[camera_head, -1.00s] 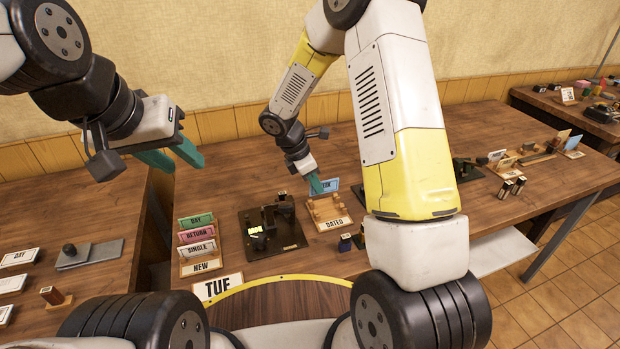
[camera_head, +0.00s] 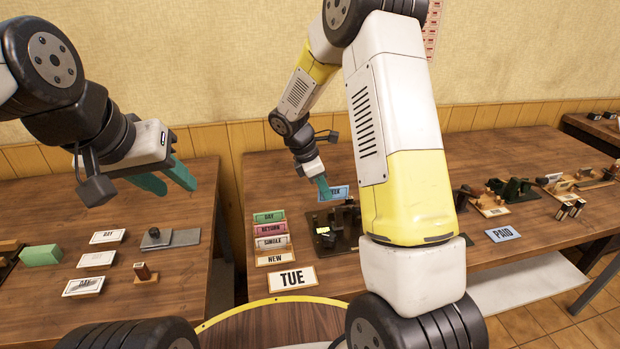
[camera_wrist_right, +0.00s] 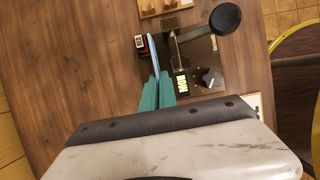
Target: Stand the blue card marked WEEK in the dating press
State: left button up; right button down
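The blue card (camera_head: 333,192), with part of its lettering readable, is in my right gripper (camera_head: 323,190). In the right wrist view the card (camera_wrist_right: 153,55) stands edge-on between the teal fingers (camera_wrist_right: 158,85), which are shut on it. The dark dating press (camera_head: 326,238) is just in front of and below the card, partly hidden by my right arm. In the wrist view the press (camera_wrist_right: 205,52) has a black base and round knob, and the card is along its left edge. Whether they touch cannot be told. My left gripper (camera_head: 178,182) is open and empty, above the left table.
A card rack (camera_head: 271,240) with green, pink and white cards stands left of the press, behind a TUE sign (camera_head: 292,278). A PAID sign (camera_head: 502,234) lies to the right. White cards (camera_head: 97,259) and a stamp (camera_head: 144,272) are on the left table.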

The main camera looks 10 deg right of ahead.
jog(key=shift+a+f, duration=0.1)
jog(key=shift+a, duration=0.45)
jog(key=shift+f, duration=2.95)
jog(key=c, duration=1)
grip_release()
jog(key=shift+c, duration=0.2)
